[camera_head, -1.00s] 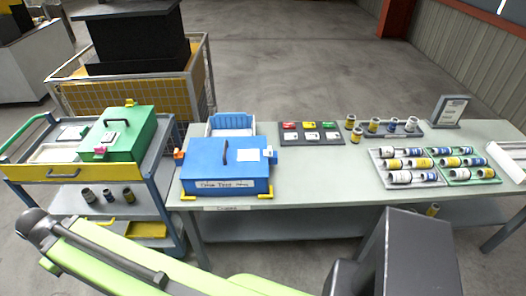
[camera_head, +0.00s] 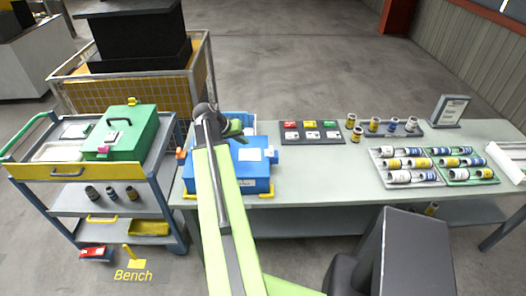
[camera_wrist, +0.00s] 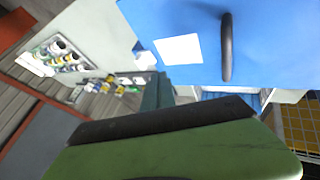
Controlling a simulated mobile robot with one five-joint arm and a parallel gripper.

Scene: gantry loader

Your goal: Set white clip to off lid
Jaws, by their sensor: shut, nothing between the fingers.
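The blue box (camera_head: 259,184) stands on the table, and its blue lid (camera_head: 252,168) is on it. The white clip (camera_head: 271,155) is at the lid's right edge; it shows small and pale in the wrist view (camera_wrist: 146,60), close to the lid's white label (camera_wrist: 178,49). I cannot tell its exact setting. An orange clip (camera_head: 181,153) is on the left side. The lid's dark handle (camera_wrist: 227,48) shows in the wrist view. My gripper (camera_head: 236,130) is shut and empty, above the back of the box, apart from the white clip. My arm hides the middle of the lid.
A blue bin (camera_head: 248,119) stands behind the box. A dark panel (camera_head: 312,138) with coloured blocks is to its right. Racks of cans (camera_head: 404,165) fill the right part of the table. A cart with a green box (camera_head: 139,135) stands left.

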